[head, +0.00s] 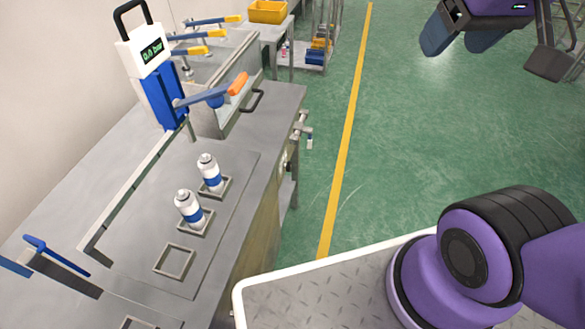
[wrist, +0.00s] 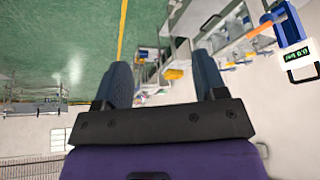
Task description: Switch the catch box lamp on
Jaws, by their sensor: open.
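I cannot make out the catch box lamp or its switch for certain in either view. A grey open-topped box (head: 240,62) stands on the bench behind the blue and white crimping device (head: 165,92), and I cannot tell whether it is the catch box. The device has a "0.0 bar" display and an orange-tipped lever (head: 237,85); it also shows upside down in the wrist view (wrist: 287,25). My gripper (head: 490,45) is up over the green floor, right of the bench and far from it. In the wrist view its two fingers (wrist: 163,82) are apart with nothing between them.
Two white and blue cans (head: 189,208) stand in square holders on the bench (head: 230,215), beside an empty holder (head: 174,262). A black handle (head: 257,101) and small fittings (head: 305,130) are along the bench's right side. The green floor (head: 400,130) is clear.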

